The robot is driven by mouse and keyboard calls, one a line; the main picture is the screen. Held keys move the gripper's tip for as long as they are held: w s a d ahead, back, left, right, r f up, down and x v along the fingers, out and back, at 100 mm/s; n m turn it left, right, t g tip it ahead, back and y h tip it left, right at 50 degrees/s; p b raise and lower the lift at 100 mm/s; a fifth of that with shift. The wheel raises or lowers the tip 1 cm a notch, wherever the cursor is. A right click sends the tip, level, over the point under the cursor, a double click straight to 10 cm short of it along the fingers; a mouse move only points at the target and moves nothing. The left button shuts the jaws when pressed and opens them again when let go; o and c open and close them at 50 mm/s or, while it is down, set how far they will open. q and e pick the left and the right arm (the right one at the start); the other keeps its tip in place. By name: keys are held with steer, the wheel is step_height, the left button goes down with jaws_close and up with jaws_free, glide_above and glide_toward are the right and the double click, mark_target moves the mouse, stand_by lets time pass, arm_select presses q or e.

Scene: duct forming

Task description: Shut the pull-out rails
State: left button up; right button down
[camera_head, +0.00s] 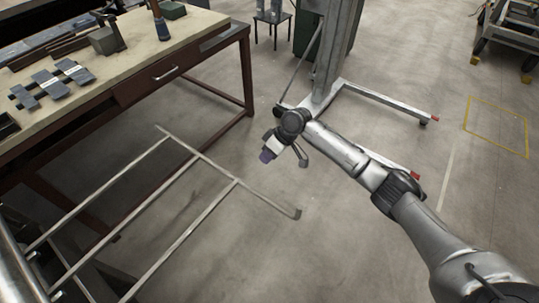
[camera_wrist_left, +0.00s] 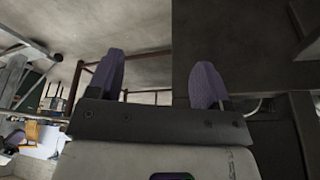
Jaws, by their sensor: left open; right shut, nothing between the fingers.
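The pull-out rails (camera_head: 212,168) are a grey metal frame at the lower left of the head view. Several parallel bars run out from the machine at the left edge and join one long end bar, over open floor. They stand pulled out. My right gripper (camera_head: 266,156) is shut and empty, in the air beyond the end bar and apart from it in the picture. My left gripper (camera_wrist_left: 157,82) shows only in the left wrist view. Its two purple fingers are wide apart with nothing seen between them.
A workbench (camera_head: 120,78) with tools and a drawer stands at the upper left, near the rails. A grey stand (camera_head: 330,75) with long floor legs is behind my right gripper. A dark panel (camera_wrist_left: 240,45) fills the right of the left wrist view. The floor at right is mostly clear.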

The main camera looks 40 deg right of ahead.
steer(key=a+f, duration=0.5)
steer(key=a, duration=0.1)
steer(key=shift+a+f, duration=0.35)
